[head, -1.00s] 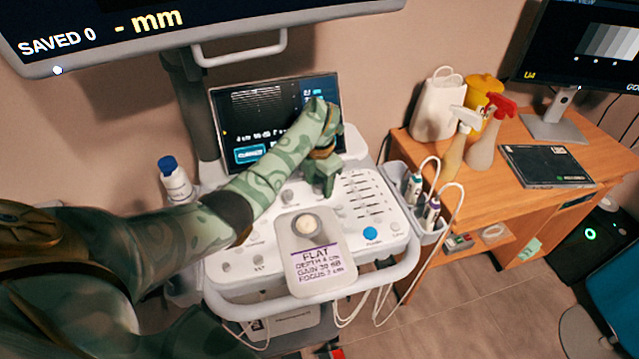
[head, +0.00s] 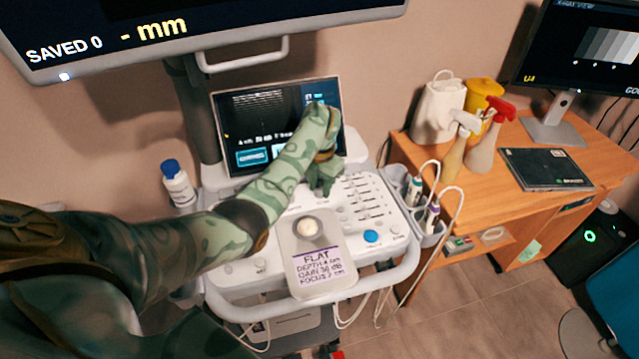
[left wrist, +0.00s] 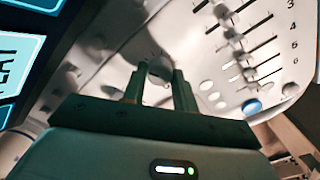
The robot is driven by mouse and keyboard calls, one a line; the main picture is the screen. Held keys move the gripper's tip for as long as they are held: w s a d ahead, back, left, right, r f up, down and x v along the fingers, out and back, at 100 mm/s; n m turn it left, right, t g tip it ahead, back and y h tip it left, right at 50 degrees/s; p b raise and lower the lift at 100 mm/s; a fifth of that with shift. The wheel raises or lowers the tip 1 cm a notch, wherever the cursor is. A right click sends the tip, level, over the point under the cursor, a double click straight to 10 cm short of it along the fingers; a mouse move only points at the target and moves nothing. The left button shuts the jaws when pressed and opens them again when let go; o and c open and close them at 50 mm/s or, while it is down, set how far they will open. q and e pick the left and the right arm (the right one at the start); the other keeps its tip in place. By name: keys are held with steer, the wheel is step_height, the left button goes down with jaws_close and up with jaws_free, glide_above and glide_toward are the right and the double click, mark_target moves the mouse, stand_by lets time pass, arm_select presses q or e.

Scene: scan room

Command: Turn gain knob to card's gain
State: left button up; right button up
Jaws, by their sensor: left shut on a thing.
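My left gripper (head: 321,186) reaches down onto the upper middle of the white ultrasound control panel (head: 362,252). In the left wrist view its two fingers (left wrist: 158,88) stand on either side of a small round grey knob (left wrist: 160,70), shut on it. The head view hides that knob behind the gripper. The card (head: 319,268) lies on the panel's front and reads FLAT, depth 4 cm, a gain that looks like 38 dB, focus 2 cm. The console screen (head: 262,112) is partly covered by my arm; its small readings are blurred. My right gripper is not in view.
Slider rows (head: 362,200) and a blue button (head: 371,236) lie right of the gripper. Probes (head: 432,215) stand in side holders. A white bottle (head: 178,186) stands at left. A wooden desk (head: 500,212) with spray bottles is at right. A large monitor (head: 200,30) hangs above.

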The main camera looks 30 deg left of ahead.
arm_select(q)
steer(key=shift+d+n, duration=0.1)
steer(key=shift+n, duration=0.8)
steer(key=n, duration=0.2)
steer(key=shift+n, duration=0.4)
steer(key=shift+n+b, duration=0.65)
steer(key=shift+n, duration=1.85)
steer(key=o, duration=1)
steer(key=shift+c, duration=0.2)
steer(key=shift+r, duration=0.15)
